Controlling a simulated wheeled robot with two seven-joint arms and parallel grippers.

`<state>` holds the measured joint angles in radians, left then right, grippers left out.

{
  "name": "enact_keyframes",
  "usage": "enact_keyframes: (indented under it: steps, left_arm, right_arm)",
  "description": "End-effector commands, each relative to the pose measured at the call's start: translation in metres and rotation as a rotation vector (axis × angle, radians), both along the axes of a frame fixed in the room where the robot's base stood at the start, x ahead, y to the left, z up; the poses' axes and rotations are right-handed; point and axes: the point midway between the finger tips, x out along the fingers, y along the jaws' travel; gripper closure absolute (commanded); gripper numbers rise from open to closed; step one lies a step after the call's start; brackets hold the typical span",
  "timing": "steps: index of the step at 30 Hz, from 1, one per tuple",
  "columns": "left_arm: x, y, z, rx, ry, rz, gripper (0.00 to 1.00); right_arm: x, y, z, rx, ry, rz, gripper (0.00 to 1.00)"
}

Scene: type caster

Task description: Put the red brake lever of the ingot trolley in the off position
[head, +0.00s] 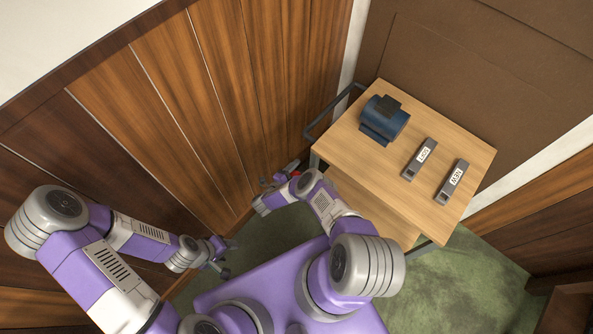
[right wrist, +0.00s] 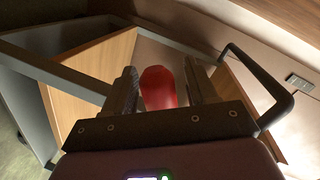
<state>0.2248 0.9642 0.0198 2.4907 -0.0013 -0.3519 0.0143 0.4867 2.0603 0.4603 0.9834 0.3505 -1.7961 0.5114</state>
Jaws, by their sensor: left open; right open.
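The red brake lever shows in the right wrist view as a rounded red grip (right wrist: 158,88). It stands between the two dark fingers of my right gripper (right wrist: 163,90), which are apart on either side of it. I cannot tell whether either finger touches it. In the head view my right gripper (head: 280,177) is low beside the trolley's left end, near the wood-panelled wall, and largely hides the lever. The ingot trolley (head: 463,160) has a light wooden top and a grey metal frame. My left gripper (head: 224,262) is open and empty, over the green carpet, away from the trolley.
A blue motor-like block (head: 384,119) and two dark grey labelled ingots (head: 419,159) (head: 451,182) lie on the trolley's top. The trolley's dark push handle (head: 334,112) juts out at its left end. Panelled wall (head: 200,90) is close on the left. Green carpet (head: 470,285) is clear at lower right.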

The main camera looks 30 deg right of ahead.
Motion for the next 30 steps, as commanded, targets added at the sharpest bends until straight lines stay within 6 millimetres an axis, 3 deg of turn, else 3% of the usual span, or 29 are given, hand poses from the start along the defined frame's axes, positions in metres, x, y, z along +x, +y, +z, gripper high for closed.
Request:
enact_keyframes:
  steps: [3, 14, 30]
  left_arm:
    - [0.0, 0.0, 0.0, 0.0, 0.0, 0.0, 0.44]
    - [0.0, 0.0, 0.0, 0.0, 0.0, 0.0, 0.44]
    - [0.0, 0.0, 0.01, 0.0, 0.0, 0.0, 0.44]
  right_arm:
    - [0.0, 0.0, 0.0, 0.0, 0.0, 0.0, 0.43]
    - [0.0, 0.0, 0.0, 0.0, 0.001, 0.0, 0.98]
    - [0.005, 0.003, 0.012, 0.036, -0.087, 0.002, 1.0]
